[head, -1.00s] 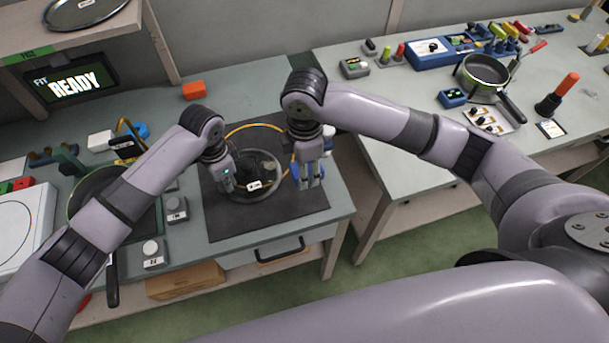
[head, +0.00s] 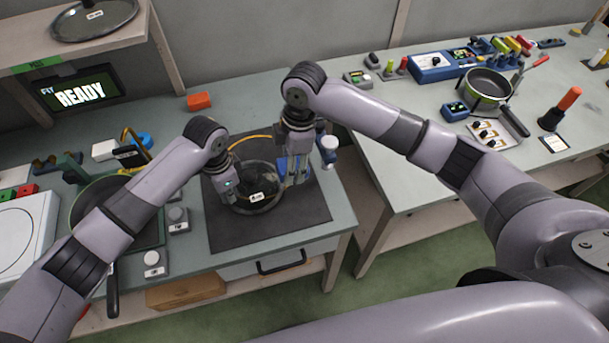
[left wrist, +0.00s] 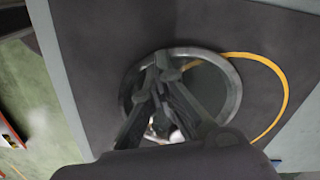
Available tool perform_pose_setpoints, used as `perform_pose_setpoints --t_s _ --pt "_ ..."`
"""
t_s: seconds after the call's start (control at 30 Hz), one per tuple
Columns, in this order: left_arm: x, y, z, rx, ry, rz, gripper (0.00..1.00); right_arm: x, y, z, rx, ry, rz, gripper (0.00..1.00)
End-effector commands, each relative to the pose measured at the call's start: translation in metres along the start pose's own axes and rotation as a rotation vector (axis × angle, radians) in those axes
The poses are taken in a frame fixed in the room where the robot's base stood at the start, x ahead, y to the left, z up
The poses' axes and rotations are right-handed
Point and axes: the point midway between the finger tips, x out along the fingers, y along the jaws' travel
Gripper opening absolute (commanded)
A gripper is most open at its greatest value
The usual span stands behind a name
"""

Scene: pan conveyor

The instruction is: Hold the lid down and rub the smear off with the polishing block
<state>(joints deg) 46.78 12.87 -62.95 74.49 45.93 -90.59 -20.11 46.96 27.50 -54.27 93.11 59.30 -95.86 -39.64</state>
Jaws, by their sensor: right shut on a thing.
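The glass lid (head: 258,207) with a metal rim and a white label lies on the dark mat; it also shows in the left wrist view (left wrist: 233,90). My left gripper (head: 232,200) is low over the lid's left part. Its fingers (left wrist: 163,62) look closed together in the left wrist view; whether they press on the glass is hard to tell. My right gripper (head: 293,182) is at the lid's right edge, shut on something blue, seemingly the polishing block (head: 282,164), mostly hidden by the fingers. I cannot make out the smear.
A white-topped blue stand (head: 327,146) is right of my right gripper. A dark pan (head: 92,197) and small button boxes (head: 178,220) are at the left. The mat's front (head: 270,235) is clear.

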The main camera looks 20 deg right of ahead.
Motion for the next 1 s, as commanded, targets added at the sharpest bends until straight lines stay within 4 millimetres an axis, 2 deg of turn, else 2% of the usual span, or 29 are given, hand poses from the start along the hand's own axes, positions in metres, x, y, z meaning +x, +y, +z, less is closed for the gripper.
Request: perform_pose_setpoints --t_s 0.1,0.23,0.37,0.8,1.0 --pt "0.004 0.002 0.001 0.0 -0.004 0.004 0.0 0.001 0.022 -0.009 0.004 0.071 -0.002 0.19" --pt "0.004 0.002 0.002 -0.001 -0.005 0.004 0.0 0.003 0.034 -0.015 0.002 0.115 -0.001 0.19" --pt "0.004 0.002 0.002 -0.001 -0.005 0.004 0.0 0.009 0.037 -0.017 0.002 0.124 -0.002 0.19" --pt "0.004 0.002 0.002 -0.001 -0.005 0.004 0.0 0.051 0.036 -0.022 0.002 0.123 -0.001 0.19" --pt "0.004 0.002 0.002 -0.001 -0.005 0.004 0.0 0.06 0.036 -0.022 0.002 0.122 0.001 0.19"
